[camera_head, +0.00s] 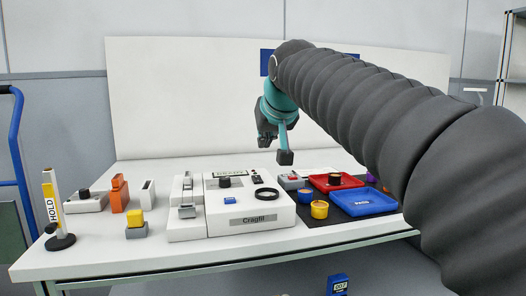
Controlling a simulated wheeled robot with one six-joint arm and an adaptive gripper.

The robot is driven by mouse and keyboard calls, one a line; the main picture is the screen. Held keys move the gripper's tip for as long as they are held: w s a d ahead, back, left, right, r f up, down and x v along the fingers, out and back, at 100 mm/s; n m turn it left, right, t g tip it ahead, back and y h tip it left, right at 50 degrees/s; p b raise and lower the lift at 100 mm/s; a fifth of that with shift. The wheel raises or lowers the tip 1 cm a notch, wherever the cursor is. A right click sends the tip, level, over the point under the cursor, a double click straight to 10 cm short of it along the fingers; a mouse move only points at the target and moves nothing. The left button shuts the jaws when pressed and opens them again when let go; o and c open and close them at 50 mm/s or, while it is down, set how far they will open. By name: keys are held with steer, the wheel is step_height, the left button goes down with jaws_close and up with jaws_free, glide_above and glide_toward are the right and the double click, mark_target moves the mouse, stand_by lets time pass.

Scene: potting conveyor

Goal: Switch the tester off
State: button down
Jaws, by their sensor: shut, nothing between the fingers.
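The tester appears to be the white machine labelled "Cragfit" (260,222) in the middle of the bench. Its top carries a dark knob (224,182), a small blue part (230,201), a black ring (267,193) and small dark parts (256,177) near the back right corner. I cannot tell which of these is its switch or how it is set. My gripper (286,157) is shut and empty. It points down in the air, above and behind the right side of the machine, apart from everything. My arm comes in from the right.
A red tray (352,187) and a blue tray (383,207) lie on a dark mat to the right, with yellow (319,210) and purple pots beside them. Small devices, an orange block (119,194) and a "HOLD" sign (53,207) stand left. The front strip is clear.

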glide_above(256, 177)
steer(key=s, duration=0.3)
steer(key=f, duration=0.5)
steer(key=shift+w+d, duration=0.15)
steer(key=shift+d, duration=0.25)
steer(key=shift+w+a+f, duration=0.1)
steer(key=shift+w+f, duration=0.15)
steer(key=shift+f, duration=0.35)
steer(key=shift+w+f, duration=0.2)
steer(key=shift+f, duration=0.35)
steer(key=shift+w+f, duration=0.15)
steer(key=shift+f, duration=0.9)
steer(key=shift+w+a+f, duration=0.1)
steer(key=shift+f, duration=0.2)
steer(key=shift+w+a+r+p, duration=0.2)
steer(key=shift+w+p, duration=0.2)
steer(key=shift+w, duration=0.35)
